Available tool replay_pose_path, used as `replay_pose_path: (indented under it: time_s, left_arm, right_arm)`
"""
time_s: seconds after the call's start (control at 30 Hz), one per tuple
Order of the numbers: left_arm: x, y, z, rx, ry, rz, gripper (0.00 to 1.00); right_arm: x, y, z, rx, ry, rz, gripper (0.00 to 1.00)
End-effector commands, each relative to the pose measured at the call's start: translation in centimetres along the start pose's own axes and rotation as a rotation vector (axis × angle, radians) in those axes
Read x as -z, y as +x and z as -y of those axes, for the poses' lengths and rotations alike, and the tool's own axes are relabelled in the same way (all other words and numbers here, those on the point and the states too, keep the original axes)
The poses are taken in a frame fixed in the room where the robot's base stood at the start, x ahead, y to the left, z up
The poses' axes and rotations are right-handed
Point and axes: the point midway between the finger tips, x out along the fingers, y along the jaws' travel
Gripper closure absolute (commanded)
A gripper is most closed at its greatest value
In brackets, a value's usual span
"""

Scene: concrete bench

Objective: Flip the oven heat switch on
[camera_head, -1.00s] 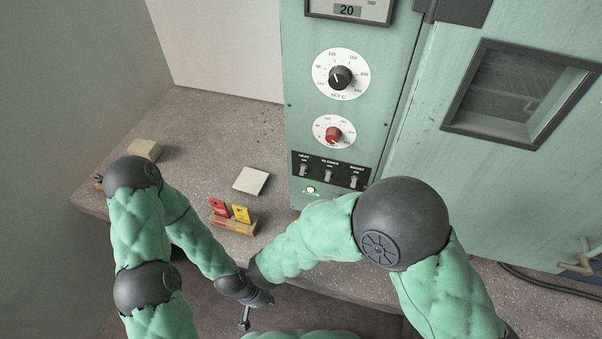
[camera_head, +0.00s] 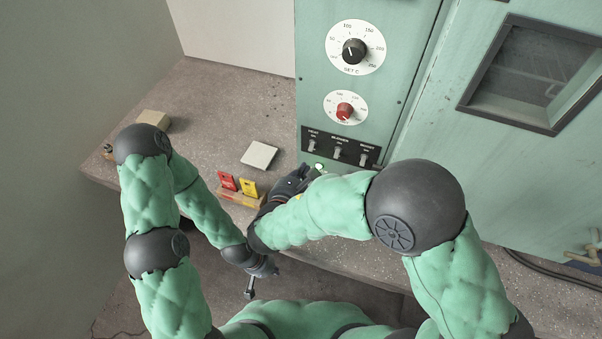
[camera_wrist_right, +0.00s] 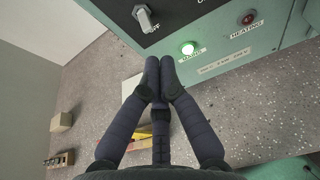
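The heat switch (camera_head: 312,145) is the leftmost of three toggles on the black strip low on the green oven panel. In the right wrist view a toggle at the strip's left end (camera_wrist_right: 145,18) has its lever pointing down toward an OFF mark; its own label is out of view. My right gripper (camera_head: 312,172) is just below and in front of the strip. In the right wrist view its fingertips (camera_wrist_right: 160,62) are together and empty, apart from the lever. My left gripper (camera_head: 250,288) hangs low in front of the bench, too small to read.
A lit green mains lamp (camera_wrist_right: 188,48) and a dark red heating lamp (camera_wrist_right: 249,19) sit below the strip.

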Motion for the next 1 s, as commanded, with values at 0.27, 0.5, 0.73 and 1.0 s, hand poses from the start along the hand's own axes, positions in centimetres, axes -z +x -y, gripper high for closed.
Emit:
replay_pose_path:
  time_s: [0.27,0.5,0.73,1.0]
  left_arm:
    - [0.1,1.3,0.5,0.000,0.000,0.000,1.00]
    - [0.1,1.6,0.6,0.000,0.000,0.000,1.00]
    - [0.1,1.6,0.6,0.000,0.000,0.000,1.00]
    - [0.1,1.4,0.5,0.000,0.000,0.000,1.00]
  right_arm:
    - [0.2,4.7,0.1,0.004,0.002,-0.001,1.00]
    - [0.1,6.5,0.0,0.001,0.002,-0.001,1.00]
    - [0.0,6.7,0.0,0.000,0.001,0.000,1.00]
    - [-0.1,6.6,0.0,0.000,0.001,-0.007,1.00]
